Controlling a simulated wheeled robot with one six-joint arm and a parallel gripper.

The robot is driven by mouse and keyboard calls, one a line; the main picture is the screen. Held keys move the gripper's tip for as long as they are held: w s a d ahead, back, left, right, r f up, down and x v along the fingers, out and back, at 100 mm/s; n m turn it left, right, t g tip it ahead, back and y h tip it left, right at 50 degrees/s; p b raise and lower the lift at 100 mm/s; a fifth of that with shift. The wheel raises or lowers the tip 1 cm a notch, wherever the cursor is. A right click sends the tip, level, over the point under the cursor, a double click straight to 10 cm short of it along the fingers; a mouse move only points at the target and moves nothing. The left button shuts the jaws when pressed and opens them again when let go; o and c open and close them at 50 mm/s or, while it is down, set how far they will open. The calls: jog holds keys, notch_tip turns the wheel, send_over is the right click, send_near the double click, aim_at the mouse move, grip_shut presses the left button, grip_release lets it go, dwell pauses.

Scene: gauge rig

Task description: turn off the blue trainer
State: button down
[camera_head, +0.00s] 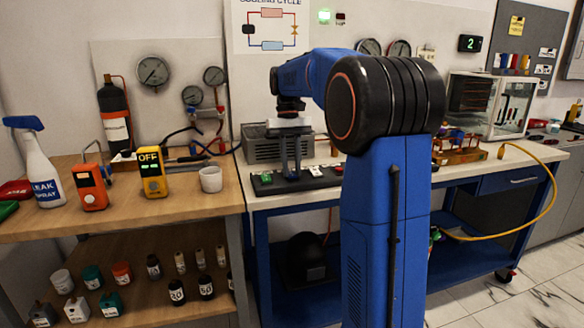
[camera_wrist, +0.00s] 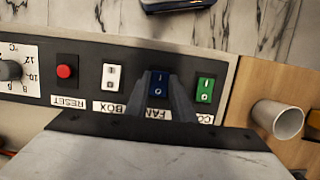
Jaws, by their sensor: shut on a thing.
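The blue trainer is a blue-framed bench with a pale top (camera_head: 262,203) and a dark switch strip (camera_head: 300,183) along its front. In the wrist view the strip (camera_wrist: 85,88) carries a red RESET button (camera_wrist: 65,71), a white BOX switch (camera_wrist: 111,77), a blue FAN switch (camera_wrist: 158,83) and a green switch (camera_wrist: 205,90) with a partly hidden label. My gripper (camera_wrist: 161,80) has its fingers on either side of the blue switch and is shut on it. In the head view my gripper (camera_head: 291,175) points down at the strip and hides the blue switch.
A grey finned unit (camera_head: 262,147) stands behind the strip. A white cup (camera_head: 210,179), a yellow meter reading OFF (camera_head: 153,172) and an orange device (camera_head: 90,187) are on the wooden bench at left. A clear-walled box (camera_head: 480,105) and a yellow cable (camera_head: 530,228) are at right.

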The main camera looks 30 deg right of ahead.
dwell(0.3)
jog(key=c, duration=1.5)
grip_release()
jog(key=v, duration=1.2)
jog(key=shift+w, duration=0.2)
